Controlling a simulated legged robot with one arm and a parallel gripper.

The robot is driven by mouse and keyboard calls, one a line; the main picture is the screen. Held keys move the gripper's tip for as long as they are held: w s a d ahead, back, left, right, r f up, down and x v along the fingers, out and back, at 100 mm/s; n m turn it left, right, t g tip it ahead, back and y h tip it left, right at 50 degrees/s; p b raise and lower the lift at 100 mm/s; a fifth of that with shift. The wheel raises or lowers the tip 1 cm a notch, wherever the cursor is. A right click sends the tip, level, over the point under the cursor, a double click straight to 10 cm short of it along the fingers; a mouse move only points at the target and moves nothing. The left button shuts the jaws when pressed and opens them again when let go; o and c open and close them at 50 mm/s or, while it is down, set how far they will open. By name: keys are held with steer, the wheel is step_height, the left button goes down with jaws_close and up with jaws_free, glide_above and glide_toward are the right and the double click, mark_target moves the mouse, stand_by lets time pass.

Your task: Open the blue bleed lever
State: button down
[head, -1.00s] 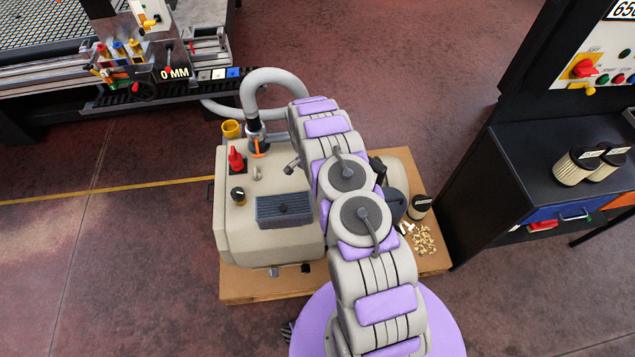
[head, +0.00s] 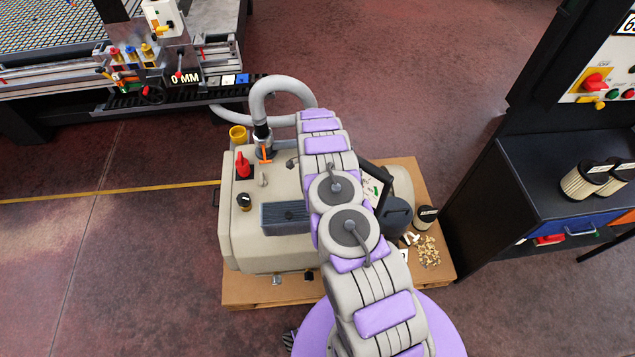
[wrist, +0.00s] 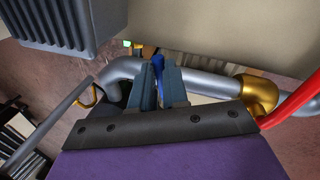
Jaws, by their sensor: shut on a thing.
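The blue bleed lever (wrist: 157,62) shows in the wrist view as a narrow bright blue strip between my fingertips. My gripper (wrist: 160,76) is shut on it, with one dark finger on each side. A grey pipe (wrist: 205,82) runs behind the fingers from left to right and meets a brass fitting (wrist: 259,93). The lever's pivot and lower part are hidden by the fingers. In the head view, my arm covers the gripper and the lever, so neither shows there.
The beige pump unit (head: 290,250) stands on a wooden pallet (head: 240,290). A black cabinet (head: 480,190) stands right of the pallet.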

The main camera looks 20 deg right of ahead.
steer(key=shift+w, duration=0.1)
steer(key=c, duration=1.1)
jaws_free()
steer(key=shift+r, duration=0.15)
steer(key=shift+w+a+r+p, duration=0.1)
steer(key=shift+w+r+p, duration=0.3)
steer(key=shift+r, duration=2.4)
steer(key=shift+w+d+r+p, duration=0.1)
steer(key=shift+w+r, duration=0.65)
steer(key=shift+r, duration=2)
steer(key=shift+w+a+r+p, duration=0.1)
steer(key=shift+w+r+p, duration=0.3)
steer(key=shift+r, duration=2.4)
steer(key=shift+w, duration=0.15)
